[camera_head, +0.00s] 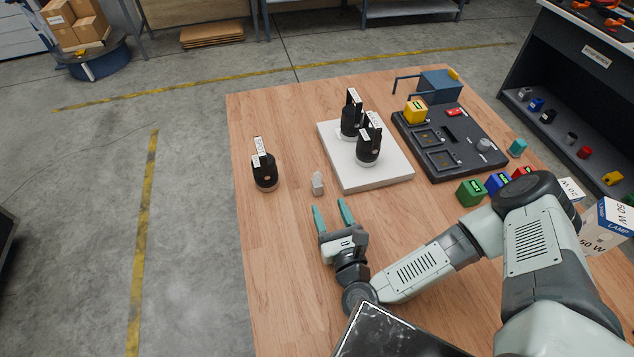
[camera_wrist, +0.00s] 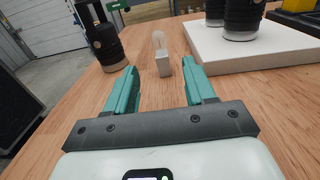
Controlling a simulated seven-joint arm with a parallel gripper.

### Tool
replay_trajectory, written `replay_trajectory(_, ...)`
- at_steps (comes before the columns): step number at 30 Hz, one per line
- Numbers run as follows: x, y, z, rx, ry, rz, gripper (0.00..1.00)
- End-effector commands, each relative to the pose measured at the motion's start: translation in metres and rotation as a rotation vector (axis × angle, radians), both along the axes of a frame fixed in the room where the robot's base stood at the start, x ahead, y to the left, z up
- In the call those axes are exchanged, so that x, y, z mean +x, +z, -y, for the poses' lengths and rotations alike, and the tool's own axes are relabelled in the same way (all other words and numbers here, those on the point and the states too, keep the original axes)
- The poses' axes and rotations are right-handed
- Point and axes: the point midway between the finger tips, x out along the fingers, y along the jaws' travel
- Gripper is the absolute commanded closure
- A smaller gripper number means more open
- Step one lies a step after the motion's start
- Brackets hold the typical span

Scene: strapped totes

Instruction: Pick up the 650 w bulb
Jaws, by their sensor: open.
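A small bulb (camera_head: 317,184) with a pale block-shaped base stands upright on the wooden table, left of the white board. In the wrist view the bulb (camera_wrist: 160,52) shows a clear rounded glass top above its base. No wattage can be read on it. My gripper (camera_head: 332,211) is open and empty, low over the table on the near side of the bulb, its teal fingers pointing towards it. In the wrist view the bulb appears in the gap between the fingertips of my gripper (camera_wrist: 159,72), beyond them and apart from both.
A black labelled lamp unit (camera_head: 265,172) stands left of the bulb. Two more, a rear one (camera_head: 351,118) and a front one (camera_head: 369,148), stand on the white board (camera_head: 385,181). A dark tray (camera_head: 478,162), coloured blocks and boxes lie to the right. The table's left front is clear.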

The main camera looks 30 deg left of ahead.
Motion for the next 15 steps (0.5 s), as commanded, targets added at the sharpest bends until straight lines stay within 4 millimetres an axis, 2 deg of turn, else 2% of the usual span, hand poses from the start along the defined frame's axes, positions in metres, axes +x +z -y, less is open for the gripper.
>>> replay_trajectory(9,0.031,0.001,-0.033,0.002,-0.001,0.002,0.46)
replay_trajectory(15,0.041,0.002,-0.045,0.002,-0.001,0.002,0.46)
